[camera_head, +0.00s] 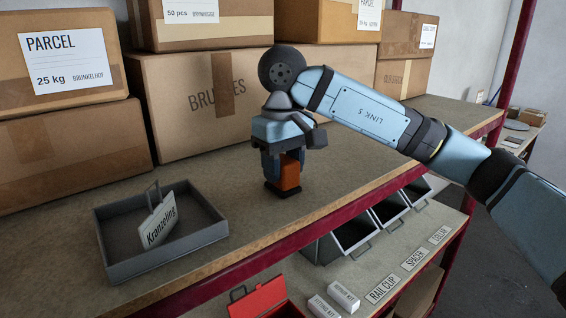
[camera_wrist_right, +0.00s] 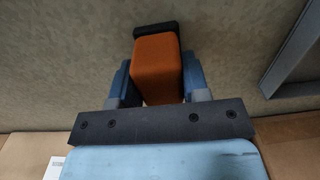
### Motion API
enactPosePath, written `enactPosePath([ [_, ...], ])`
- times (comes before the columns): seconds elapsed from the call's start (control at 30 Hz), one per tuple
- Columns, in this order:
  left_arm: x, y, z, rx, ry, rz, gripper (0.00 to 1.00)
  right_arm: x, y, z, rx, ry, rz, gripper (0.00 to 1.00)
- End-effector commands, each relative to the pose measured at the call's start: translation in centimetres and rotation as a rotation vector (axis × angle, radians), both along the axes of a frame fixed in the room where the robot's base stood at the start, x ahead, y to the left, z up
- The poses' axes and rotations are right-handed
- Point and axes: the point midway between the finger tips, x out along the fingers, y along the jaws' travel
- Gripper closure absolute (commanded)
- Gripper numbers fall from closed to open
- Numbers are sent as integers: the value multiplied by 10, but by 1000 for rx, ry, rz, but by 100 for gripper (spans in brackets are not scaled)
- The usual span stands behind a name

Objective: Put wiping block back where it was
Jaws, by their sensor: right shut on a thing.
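The wiping block (camera_head: 289,172) is orange with a dark base and stands upright on or just above the upper shelf board. My right gripper (camera_head: 283,165) comes down on it from above and is shut on it. In the right wrist view the block (camera_wrist_right: 158,68) sits between the two blue fingers of the right gripper (camera_wrist_right: 158,80), its dark base (camera_wrist_right: 157,29) beyond the fingertips. I cannot tell whether the base touches the board. My left gripper is not in view.
A grey tray (camera_head: 113,268) with a "Kranzeling" card (camera_head: 160,220) stands left on the shelf (camera_head: 235,212). Cardboard boxes (camera_head: 215,100) line the back. Below the front edge are open bins (camera_head: 355,235), a red box (camera_head: 258,298) and small white boxes (camera_head: 343,297). The shelf right of the block is clear.

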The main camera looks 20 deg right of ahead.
Motion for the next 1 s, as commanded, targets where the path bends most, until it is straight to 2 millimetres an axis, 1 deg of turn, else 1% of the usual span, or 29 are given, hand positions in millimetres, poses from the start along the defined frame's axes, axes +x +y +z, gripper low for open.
enactPosePath([
  [0.17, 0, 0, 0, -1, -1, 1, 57, 0, 0, 1, 1, -2, 0, 77],
  [0.27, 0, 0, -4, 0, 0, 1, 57, 0, 0, -3, -1, -1, 0, 77],
  [0.3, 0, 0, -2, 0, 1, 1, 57, 0, 0, -1, 0, -2, 0, 49],
  [0.37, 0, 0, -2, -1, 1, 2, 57, 0, 0, -1, 0, -1, 0, 35],
  [0.4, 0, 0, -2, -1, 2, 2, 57, 0, 0, -1, -1, -1, 0, 32],
  [0.63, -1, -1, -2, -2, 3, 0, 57, 0, 0, 0, 1, -2, 0, 32],
  [0.7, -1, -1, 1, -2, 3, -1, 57, 0, 0, 2, 1, -2, 0, 32],
  [0.77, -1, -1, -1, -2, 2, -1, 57, 1, 0, 6, 0, -4, 0, 32],
  [0.87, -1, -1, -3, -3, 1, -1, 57, 1, 1, 21, 1, -6, 0, 32],
  [1.0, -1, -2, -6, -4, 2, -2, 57, 1, 1, 50, 0, -8, -1, 32],
])
